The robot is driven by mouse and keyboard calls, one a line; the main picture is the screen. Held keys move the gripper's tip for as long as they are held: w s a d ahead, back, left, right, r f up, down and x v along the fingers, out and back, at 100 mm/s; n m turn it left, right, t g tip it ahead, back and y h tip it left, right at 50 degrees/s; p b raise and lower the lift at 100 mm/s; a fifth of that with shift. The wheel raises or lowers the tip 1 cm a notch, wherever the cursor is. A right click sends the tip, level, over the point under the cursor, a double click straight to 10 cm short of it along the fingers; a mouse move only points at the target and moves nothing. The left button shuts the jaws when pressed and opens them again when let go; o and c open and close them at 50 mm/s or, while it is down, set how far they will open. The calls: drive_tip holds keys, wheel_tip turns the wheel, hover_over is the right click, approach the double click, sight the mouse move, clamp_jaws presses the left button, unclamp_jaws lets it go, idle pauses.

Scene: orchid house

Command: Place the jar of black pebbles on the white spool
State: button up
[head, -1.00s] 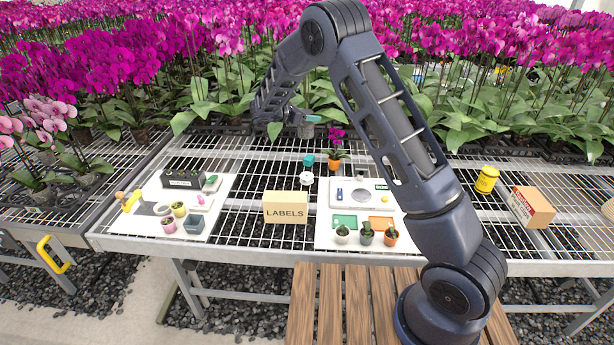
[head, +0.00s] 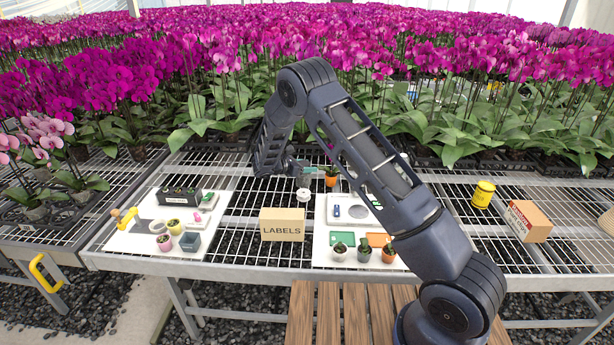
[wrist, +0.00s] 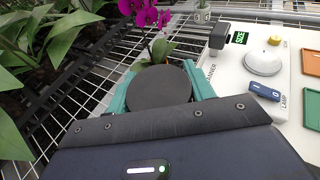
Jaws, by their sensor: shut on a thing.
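My gripper (head: 312,170) is over the far part of the bench, just left of the potted orchid. In the wrist view, its teal fingers (wrist: 116,98) are shut on both sides of a round thing with a dark, flat top (wrist: 158,86), taken to be the jar of black pebbles. Its sides and contents are hidden there, and the head view hardly shows it behind the wrist. The white spool (head: 304,195) stands on the mesh, just below my gripper in the head picture. I cannot tell the height gap between them. The spool does not show in the wrist view.
An orchid in an orange pot (head: 331,180) stands close right of my gripper. A LABELS box (head: 282,225) is in front of the spool. White boards with small pots and panels lie left (head: 143,237) and right (head: 323,256). A yellow canister (head: 483,194) stands far right.

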sight(306, 175)
drive_tip(key=shift+f, duration=2.15)
drive_tip(key=shift+f, duration=0.1)
drive_tip(key=o, duration=1.3)
drive_tip(key=shift+c, duration=0.2)
drive_tip(key=shift+s+a, duration=0.15)
drive_tip(key=shift+a, duration=0.05)
drive_tip(key=v, duration=1.1)
drive_tip(key=shift+s+a+r, duration=0.15)
drive_tip(key=shift+r, duration=0.15)
